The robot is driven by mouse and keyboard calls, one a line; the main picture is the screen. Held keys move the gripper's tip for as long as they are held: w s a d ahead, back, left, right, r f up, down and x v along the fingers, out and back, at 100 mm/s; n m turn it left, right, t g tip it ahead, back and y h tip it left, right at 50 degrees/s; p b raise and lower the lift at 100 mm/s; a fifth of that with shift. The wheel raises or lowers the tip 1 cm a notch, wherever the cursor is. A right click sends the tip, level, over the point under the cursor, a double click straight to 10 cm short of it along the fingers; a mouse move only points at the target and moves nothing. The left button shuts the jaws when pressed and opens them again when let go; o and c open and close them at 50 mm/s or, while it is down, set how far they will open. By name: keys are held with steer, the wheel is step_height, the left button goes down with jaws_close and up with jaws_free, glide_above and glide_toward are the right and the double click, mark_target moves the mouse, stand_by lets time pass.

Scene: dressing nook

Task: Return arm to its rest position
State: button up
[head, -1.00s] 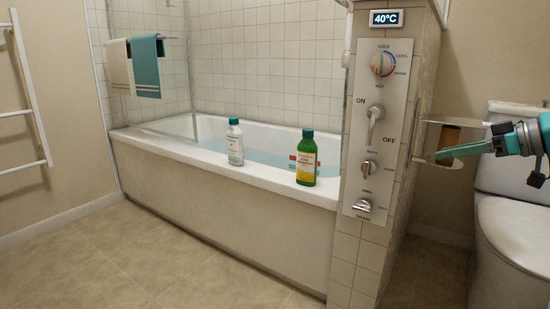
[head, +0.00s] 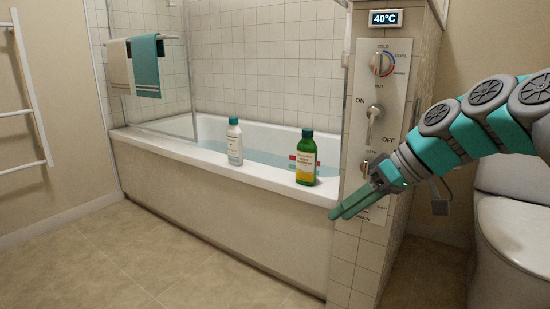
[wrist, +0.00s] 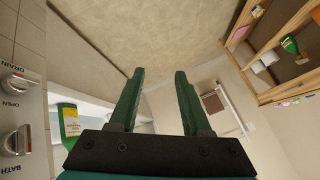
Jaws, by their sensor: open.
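My gripper (head: 351,206) reaches in from the right in the head view, in front of the lower part of the tap panel (head: 378,90). Its fingers point left and slightly down. In the wrist view the two green fingers (wrist: 158,98) are apart with nothing between them. My arm crosses the right side of the head view and hides the panel's lowest knobs in part. The wrist view shows the drain knob (wrist: 20,84) and the bath knob (wrist: 17,141) at the left.
A green bottle (head: 306,160) and a white bottle (head: 234,143) stand on the bathtub's rim (head: 265,180). The toilet (head: 510,235) is at the right. Towels (head: 146,68) hang at the back left. The floor (head: 130,260) in front of the tub is clear. A wooden shelf (wrist: 275,45) shows in the wrist view.

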steer(key=s+a+f+m+g+h, duration=0.3)
steer(key=s+a+f+h, duration=0.15)
steer(key=s+f, duration=0.8)
steer(key=s+d+f+m+g+h, duration=0.1)
steer(key=s+d+f+m+h, duration=0.15)
steer(key=s+f, duration=0.4)
steer(key=s+d+f+m+g+h, duration=0.1)
steer(key=s+d+f, duration=0.3)
steer(key=s, duration=0.5)
step_height(320, 180, up, 12)
steer(key=p, duration=1.2)
steer(key=shift+w+a, duration=0.25)
